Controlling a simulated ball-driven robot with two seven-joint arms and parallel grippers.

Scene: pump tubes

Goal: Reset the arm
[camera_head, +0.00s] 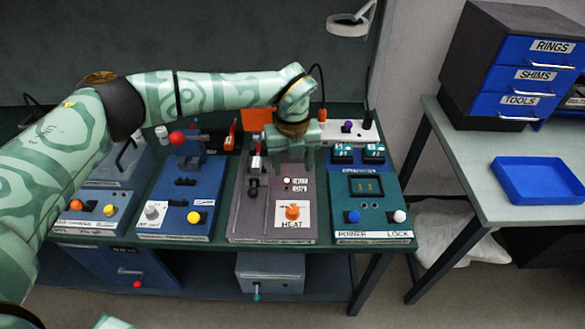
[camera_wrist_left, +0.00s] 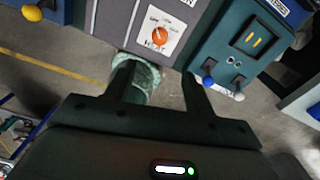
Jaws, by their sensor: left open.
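My left arm comes in from the left in the head view and reaches across above the bench (camera_head: 335,142). My left gripper (camera_head: 294,160) points down over the back of the grey HEAT panel (camera_head: 268,200). It is open with nothing between its fingers. In the left wrist view the open fingers (camera_wrist_left: 158,88) also show, with floor between and beyond them. The orange HEAT knob (camera_head: 292,212) sits in front of the gripper, apart from it; it also shows in the wrist view (camera_wrist_left: 158,34). My right gripper does not show.
A teal POWER/LOCK panel (camera_head: 372,215) stands right of the HEAT panel, and a blue panel (camera_head: 180,208) stands left. A side table (camera_head: 470,165) at the right bears a blue tray (camera_head: 540,180) and a drawer cabinet (camera_head: 510,65). Floor lies open between bench and side table.

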